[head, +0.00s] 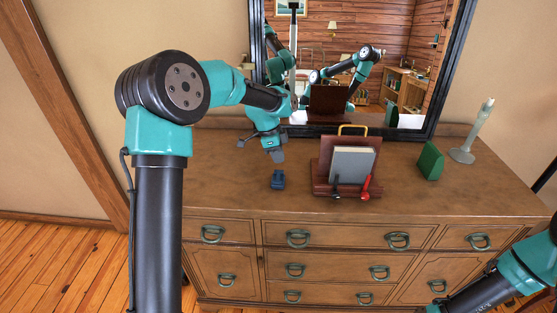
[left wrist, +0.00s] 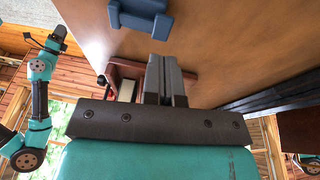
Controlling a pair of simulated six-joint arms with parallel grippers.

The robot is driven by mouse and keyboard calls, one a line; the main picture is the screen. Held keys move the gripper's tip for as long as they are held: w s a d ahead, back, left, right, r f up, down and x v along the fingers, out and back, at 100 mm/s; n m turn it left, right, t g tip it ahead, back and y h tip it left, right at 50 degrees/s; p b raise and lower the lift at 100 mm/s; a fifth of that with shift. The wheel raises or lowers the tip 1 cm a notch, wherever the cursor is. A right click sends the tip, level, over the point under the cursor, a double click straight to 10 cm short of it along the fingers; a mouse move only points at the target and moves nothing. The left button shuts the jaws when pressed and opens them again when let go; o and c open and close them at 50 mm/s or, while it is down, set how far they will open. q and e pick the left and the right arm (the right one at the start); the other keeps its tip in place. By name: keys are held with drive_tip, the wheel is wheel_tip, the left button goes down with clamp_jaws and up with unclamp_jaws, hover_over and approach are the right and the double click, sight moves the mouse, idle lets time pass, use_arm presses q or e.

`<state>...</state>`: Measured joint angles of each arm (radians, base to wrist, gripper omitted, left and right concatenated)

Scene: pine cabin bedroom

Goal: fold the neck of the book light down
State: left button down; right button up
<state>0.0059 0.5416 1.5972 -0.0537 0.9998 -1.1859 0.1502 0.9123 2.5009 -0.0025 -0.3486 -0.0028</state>
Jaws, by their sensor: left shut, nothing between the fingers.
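No part is clearly recognisable as the book light's neck. A grey book (head: 353,163) leans on a dark red-brown stand (head: 321,181) on the dresser. A small red piece (head: 366,187) and a small black piece (head: 337,187) are at the stand's front; a yellow arch (head: 352,127) rises behind it. A pale stemmed object (head: 484,125) with a round base stands at far right. My left gripper (head: 277,156) points down, shut and empty, above and behind a small blue object (head: 277,179), left of the stand. Its shut fingers also show in the left wrist view (left wrist: 165,62).
The blue object also shows in the left wrist view (left wrist: 140,16). A green block (head: 430,161) stands right of the stand. A framed mirror (head: 440,75) backs the dresser (head: 225,195). My right arm enters at lower right, its gripper outside the picture.

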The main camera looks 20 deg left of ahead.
use_arm(q)
drive_tip(key=v, duration=1.2)
drive_tip(key=shift+w+d+r, duration=0.25)
